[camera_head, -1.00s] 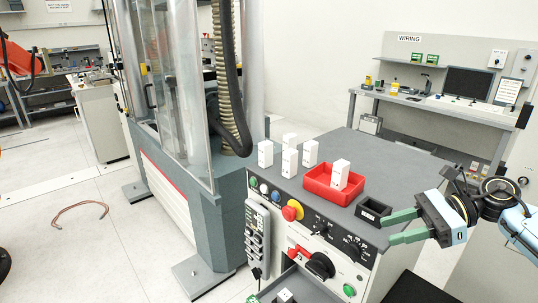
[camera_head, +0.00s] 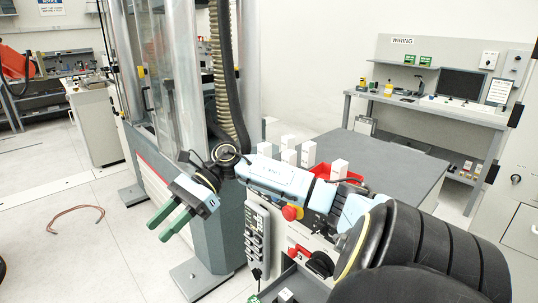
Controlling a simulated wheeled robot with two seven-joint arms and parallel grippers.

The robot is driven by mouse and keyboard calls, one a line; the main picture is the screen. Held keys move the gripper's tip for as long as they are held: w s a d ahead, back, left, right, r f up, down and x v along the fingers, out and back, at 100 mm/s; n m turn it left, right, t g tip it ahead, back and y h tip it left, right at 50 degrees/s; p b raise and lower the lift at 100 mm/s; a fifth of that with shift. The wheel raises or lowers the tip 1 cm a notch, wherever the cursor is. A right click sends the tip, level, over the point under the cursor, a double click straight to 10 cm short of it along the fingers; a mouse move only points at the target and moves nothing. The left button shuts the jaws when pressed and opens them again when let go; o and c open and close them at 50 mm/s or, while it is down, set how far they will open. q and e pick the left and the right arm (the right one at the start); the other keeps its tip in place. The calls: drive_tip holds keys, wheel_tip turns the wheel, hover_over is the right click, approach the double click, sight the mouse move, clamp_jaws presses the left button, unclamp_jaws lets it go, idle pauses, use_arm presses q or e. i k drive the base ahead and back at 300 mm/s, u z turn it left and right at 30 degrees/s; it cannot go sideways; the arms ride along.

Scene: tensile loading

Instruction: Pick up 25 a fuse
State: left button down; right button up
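Several white upright blocks, which look like the fuses, stand on the grey console top; one front fuse (camera_head: 308,153) is left of the red tray. Another fuse (camera_head: 339,168) stands upright in the red tray (camera_head: 322,170), which my arm partly covers. My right gripper (camera_head: 164,227) has green fingers, parted with nothing between them. It hangs left of the console, in front of the tall machine's base, well away from the fuses. My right arm crosses in front of the console from the lower right. My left gripper does not show.
The console front has a red knob (camera_head: 290,212) and a hanging grey remote (camera_head: 257,237). The tall machine (camera_head: 165,80) with clear panels stands at the left. The console top (camera_head: 390,165) is clear on the right. A wiring bench (camera_head: 440,105) is behind.

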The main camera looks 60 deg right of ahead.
sight(308, 148)
drive_tip(key=i, duration=2.1)
drive_tip(key=z, duration=3.2)
drive_tip(key=i, duration=1.65)
